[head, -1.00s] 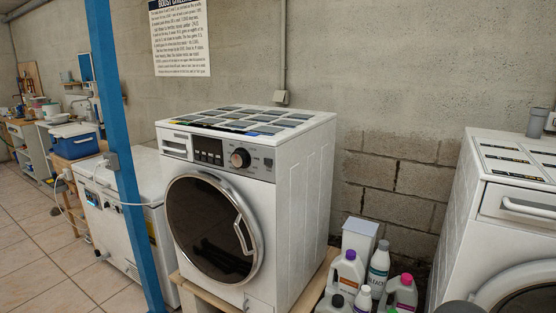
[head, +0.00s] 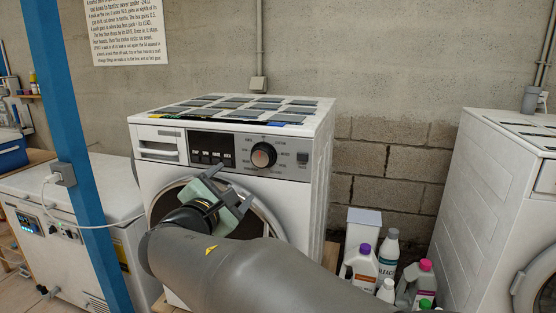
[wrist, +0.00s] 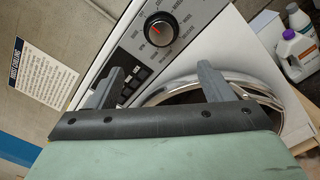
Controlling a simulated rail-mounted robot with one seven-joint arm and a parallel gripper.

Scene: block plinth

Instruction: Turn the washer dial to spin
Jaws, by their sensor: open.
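The white washer (head: 300,195) stands in the middle of the head view with its front towards me. The dial also shows at the top of the wrist view (wrist: 161,30), ringed by small labels. The labels and the exact pointing of the dial are too small to read surely. My gripper (head: 236,184) is open and empty in front of the washer door, below and left of the dial. In the wrist view both fingers stand apart, short of the dial and not touching it.
Several detergent bottles (head: 362,265) and a white box (head: 363,226) stand right of the washer. A second white machine (head: 475,180) is at the right. A blue post (head: 75,120) and a white chest unit (head: 105,200) are at the left. Flat dark panels (head: 245,105) lie on the washer top.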

